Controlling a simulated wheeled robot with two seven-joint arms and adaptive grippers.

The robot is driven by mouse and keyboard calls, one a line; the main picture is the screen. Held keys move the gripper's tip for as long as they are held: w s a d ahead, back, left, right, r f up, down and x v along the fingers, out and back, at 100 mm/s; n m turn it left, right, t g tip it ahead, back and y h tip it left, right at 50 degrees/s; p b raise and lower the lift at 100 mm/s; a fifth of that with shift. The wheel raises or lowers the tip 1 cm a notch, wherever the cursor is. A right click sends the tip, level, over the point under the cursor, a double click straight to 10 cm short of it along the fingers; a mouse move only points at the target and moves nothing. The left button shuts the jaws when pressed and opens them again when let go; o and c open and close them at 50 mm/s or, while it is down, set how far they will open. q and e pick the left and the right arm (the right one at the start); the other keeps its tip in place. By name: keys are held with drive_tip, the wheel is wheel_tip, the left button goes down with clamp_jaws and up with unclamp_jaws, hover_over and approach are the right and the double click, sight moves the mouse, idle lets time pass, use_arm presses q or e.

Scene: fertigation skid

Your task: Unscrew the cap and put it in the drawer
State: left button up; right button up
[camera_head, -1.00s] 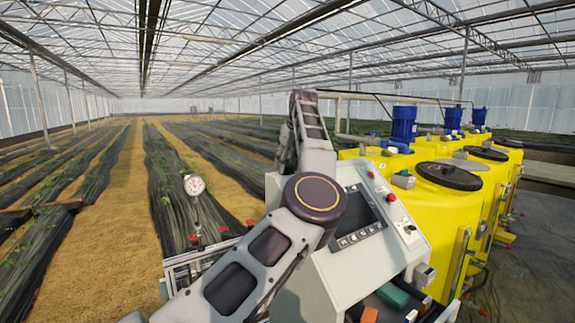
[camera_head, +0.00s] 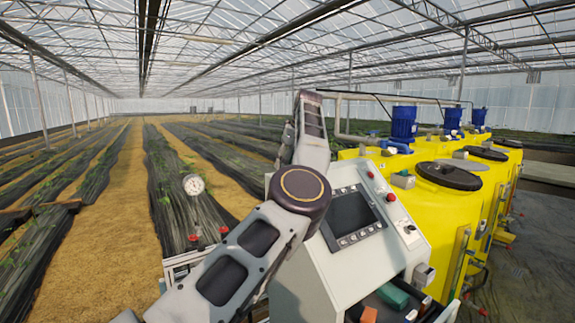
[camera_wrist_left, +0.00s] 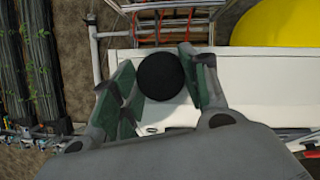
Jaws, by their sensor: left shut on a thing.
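In the left wrist view a round black cap (camera_wrist_left: 160,76) sits between the green-padded fingers of my left gripper (camera_wrist_left: 157,62), which is shut on it. What lies under the cap is hidden, so I cannot tell whether it is still seated on anything. In the head view my left arm crosses the control cabinet, and the cap cannot be made out there. An open drawer (camera_head: 373,300) at the bottom of the head view holds a green block and an orange item; its front is cut off. My right gripper is not in view.
The white cabinet (camera_head: 345,262) with a screen stands right of my arm. Yellow tanks (camera_head: 432,205) with blue motors and black lids stand behind it. A round gauge (camera_head: 193,184) and red valve handles are at the left. Pipes and a frame (camera_wrist_left: 170,28) show beyond the fingers.

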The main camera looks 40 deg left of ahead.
use_arm(q)
drive_tip(key=shift+n+g, duration=0.6)
drive_tip(key=shift+n, duration=0.9)
drive_tip(key=o, duration=0.8)
drive_tip(key=o, duration=0.6)
drive_tip(key=shift+m+t, duration=0.9)
drive_tip(key=shift+m, duration=1.4)
drive_tip(key=shift+s+m+t+h, duration=0.15)
drive_tip(key=shift+m+t, duration=0.3)
drive_tip(key=shift+m, duration=0.7)
drive_tip(key=shift+m+t+h, duration=0.15)
drive_tip(key=shift+m+t, duration=0.3)
drive_tip(key=shift+m, duration=0.7)
